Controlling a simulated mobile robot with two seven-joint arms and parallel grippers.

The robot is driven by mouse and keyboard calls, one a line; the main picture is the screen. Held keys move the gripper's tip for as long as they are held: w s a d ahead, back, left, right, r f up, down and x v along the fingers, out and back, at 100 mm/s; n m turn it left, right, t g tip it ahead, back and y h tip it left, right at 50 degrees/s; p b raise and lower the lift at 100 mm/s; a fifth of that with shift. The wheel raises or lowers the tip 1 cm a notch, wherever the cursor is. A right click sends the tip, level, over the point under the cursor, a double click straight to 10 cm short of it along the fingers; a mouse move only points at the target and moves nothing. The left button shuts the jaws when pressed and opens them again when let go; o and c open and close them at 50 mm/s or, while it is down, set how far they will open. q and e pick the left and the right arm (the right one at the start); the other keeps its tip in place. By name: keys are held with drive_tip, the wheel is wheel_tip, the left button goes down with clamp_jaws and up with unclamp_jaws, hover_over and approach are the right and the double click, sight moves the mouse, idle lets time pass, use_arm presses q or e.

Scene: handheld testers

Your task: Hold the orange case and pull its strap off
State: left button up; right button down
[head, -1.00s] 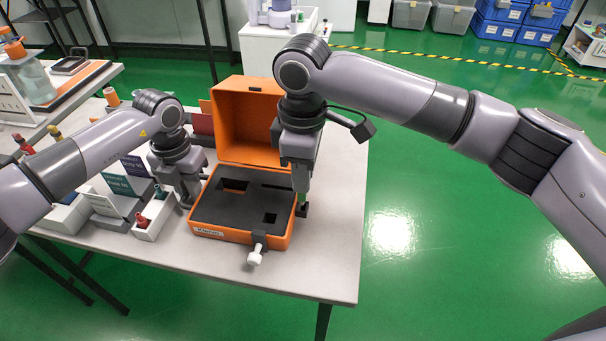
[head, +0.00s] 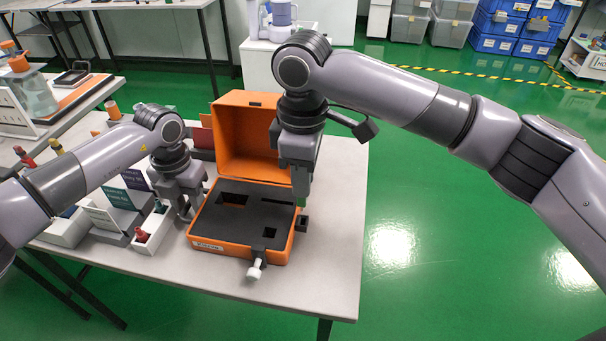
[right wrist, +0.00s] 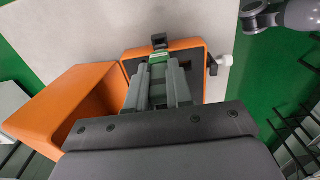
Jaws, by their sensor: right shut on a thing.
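The orange case (head: 222,247) stands open on the table with its lid (head: 245,125) up and dark foam inside. My left gripper (head: 187,214) is at the case's left wall; its fingertips are too small to tell open from shut. My right gripper (head: 301,204) is at the right wall, pointing down. I cannot tell which part is the strap. A black clasp with a white knob (head: 254,272) sits on the front wall.
A white tray (head: 150,245) with small red and green items and several sign cards (head: 105,210) stand left of the case. The table (head: 335,215) is clear to the right and in front. A white cabinet stands behind.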

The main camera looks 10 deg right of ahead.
use_arm(q)
drive_tip(key=shift+o, duration=0.4)
drive_tip(key=shift+r, duration=0.55)
wheel_tip(320, 180, up, 11)
drive_tip(key=shift+s, duration=0.1)
